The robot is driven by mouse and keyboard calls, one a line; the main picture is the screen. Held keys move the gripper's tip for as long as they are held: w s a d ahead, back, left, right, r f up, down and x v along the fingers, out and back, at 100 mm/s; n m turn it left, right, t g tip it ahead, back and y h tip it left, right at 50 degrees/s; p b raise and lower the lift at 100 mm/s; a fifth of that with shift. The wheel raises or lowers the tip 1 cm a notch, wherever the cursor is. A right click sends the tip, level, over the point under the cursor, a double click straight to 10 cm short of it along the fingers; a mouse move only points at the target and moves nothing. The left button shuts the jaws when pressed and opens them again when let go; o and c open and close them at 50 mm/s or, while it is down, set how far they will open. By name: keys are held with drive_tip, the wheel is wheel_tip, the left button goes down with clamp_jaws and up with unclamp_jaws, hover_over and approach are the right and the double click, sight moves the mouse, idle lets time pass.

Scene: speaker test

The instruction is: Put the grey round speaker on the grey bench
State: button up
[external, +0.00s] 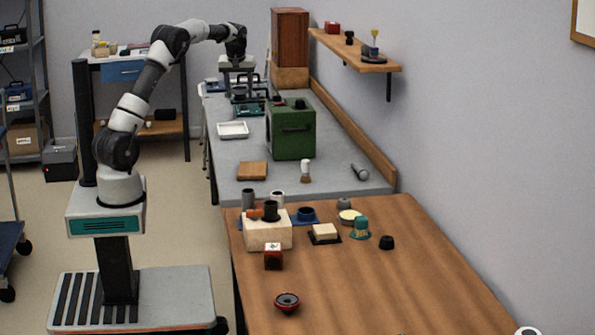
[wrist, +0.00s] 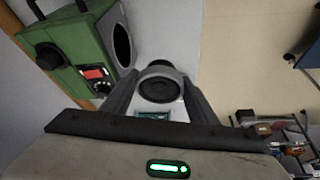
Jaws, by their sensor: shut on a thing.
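The grey round speaker (wrist: 160,86), with a dark round face, sits between the two fingers of my gripper (wrist: 158,98) in the wrist view. My gripper is shut on it. In the external view my gripper (external: 241,84) points down over the far part of the grey bench (external: 225,170). The speaker is too small and covered to make out there. I cannot tell whether it touches the bench top. The bench top also shows behind the speaker in the wrist view (wrist: 165,30).
A green box (external: 291,130) stands on the bench, close by in the wrist view (wrist: 85,50). A white tray (external: 233,130), a teal board (external: 249,110) and a tall brown cabinet (external: 290,38) are also on the bench.

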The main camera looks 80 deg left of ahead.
wheel_tip(320, 180, down, 17)
drive_tip(key=shift+r+b, duration=0.1)
drive_tip(key=shift+b, duration=0.55)
drive_tip(key=shift+w+f+b, duration=0.1)
drive_tip(key=shift+f+b, duration=0.55)
drive_tip(key=shift+f, duration=2)
drive_tip(key=shift+f, duration=0.15)
drive_tip(key=o, duration=1.3)
